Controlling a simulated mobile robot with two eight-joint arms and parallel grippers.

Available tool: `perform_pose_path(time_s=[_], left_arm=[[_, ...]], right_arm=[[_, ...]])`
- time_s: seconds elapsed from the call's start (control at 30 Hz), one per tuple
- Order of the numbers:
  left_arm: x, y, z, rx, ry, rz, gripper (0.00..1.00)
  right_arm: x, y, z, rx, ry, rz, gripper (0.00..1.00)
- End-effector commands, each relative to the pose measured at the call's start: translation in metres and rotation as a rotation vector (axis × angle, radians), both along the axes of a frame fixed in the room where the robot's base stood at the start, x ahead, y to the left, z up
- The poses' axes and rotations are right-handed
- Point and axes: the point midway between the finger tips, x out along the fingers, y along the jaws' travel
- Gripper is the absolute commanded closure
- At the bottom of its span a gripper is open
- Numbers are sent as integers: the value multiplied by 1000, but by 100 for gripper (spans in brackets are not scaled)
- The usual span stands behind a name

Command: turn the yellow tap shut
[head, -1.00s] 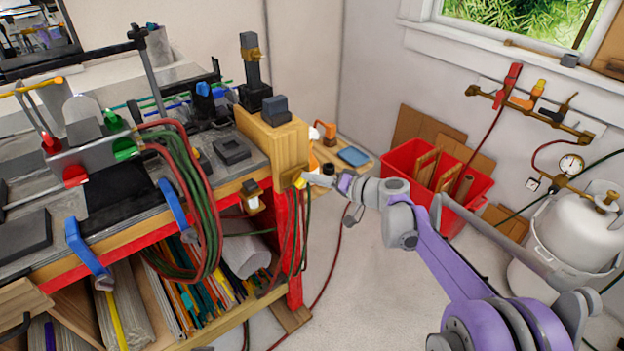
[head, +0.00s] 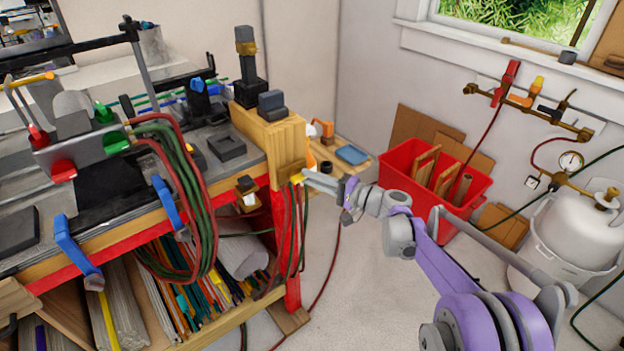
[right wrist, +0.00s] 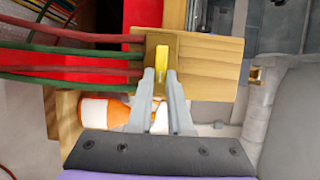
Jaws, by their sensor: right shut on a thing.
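The yellow tap (head: 296,178) is on a brass plate on the end of a wooden block at the bench's right corner. In the right wrist view its yellow lever (right wrist: 161,55) lies upright in the picture, between the tips of my fingers. My right gripper (head: 306,177) reaches it from the right in the head view. In the right wrist view its two grey fingers (right wrist: 162,74) are closed in on the lever's lower end and hide part of it. My left gripper is not in view.
Red and green hoses (head: 186,190) hang along the bench front, and more run beside the tap (right wrist: 70,57). A red crate (head: 470,195) and a white gas cylinder (head: 575,235) are to the right. Open floor lies below my arm.

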Motion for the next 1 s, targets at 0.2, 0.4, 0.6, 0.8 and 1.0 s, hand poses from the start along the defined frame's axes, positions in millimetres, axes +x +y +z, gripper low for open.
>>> perform_pose_path(time_s=[0.2, 0.4, 0.6, 0.8, 1.0], left_arm=[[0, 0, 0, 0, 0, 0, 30], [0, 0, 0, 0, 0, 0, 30], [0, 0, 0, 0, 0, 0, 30], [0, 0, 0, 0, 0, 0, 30], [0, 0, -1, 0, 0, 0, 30]], right_arm=[[0, 0, -1, 9, 6, 0, 100], [0, 0, -1, 8, 7, 0, 100], [0, 0, 0, 7, 6, 0, 56], [0, 0, 0, 7, 6, 0, 52], [-3, -6, 0, 7, 5, -1, 52]])
